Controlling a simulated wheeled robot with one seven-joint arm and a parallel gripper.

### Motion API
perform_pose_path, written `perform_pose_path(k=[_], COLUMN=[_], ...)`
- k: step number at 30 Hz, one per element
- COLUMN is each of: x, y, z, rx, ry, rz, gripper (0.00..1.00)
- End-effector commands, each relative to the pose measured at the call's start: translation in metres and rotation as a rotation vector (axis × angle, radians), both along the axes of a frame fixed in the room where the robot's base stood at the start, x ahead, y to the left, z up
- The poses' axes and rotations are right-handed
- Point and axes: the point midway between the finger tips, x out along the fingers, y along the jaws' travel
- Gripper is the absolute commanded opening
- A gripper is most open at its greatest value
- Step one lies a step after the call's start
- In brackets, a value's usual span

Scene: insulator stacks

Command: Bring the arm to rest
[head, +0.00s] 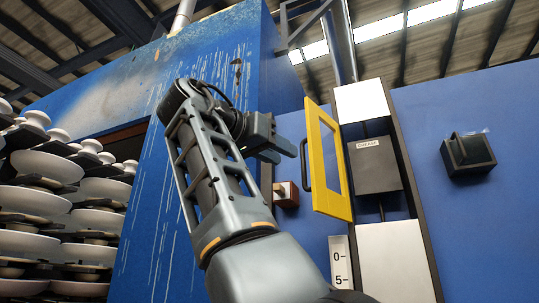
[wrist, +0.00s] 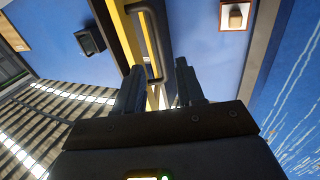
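My arm rises through the middle of the head view, bent at the elbow. My gripper (head: 283,143) is at its upper end, with its fingers pointing right. In the wrist view my gripper (wrist: 158,78) has its two fingers apart, with a clear gap and nothing held. A yellow framed door (head: 329,165) with a black bar handle (head: 305,165) stands just right of the fingertips. In the wrist view the handle (wrist: 154,40) shows beyond the fingers, near the gap. I see no contact, but the depth between them is hard to judge.
A grey column with a dark box (head: 375,165) stands behind the yellow door. A small box with a light knob (head: 285,194) is on the blue wall (head: 310,235). A dark box (head: 468,153) is at right. White insulator stacks (head: 45,198) fill the left.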

Motion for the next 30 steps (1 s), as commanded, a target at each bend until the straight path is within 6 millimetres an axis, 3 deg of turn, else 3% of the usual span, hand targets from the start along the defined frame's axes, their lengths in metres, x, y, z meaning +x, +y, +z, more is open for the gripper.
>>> perform_pose_path(k=[22, 26, 30], x=[0.005, 0.025, 0.061], y=[-0.003, 0.003, 0.011], z=[-0.006, -0.039, -0.113], rx=[-0.006, -0.039, -0.101], ry=[0.006, 0.036, 0.1], rz=[0.004, 0.042, 0.128], gripper=[0.38, 0.38, 0.38])
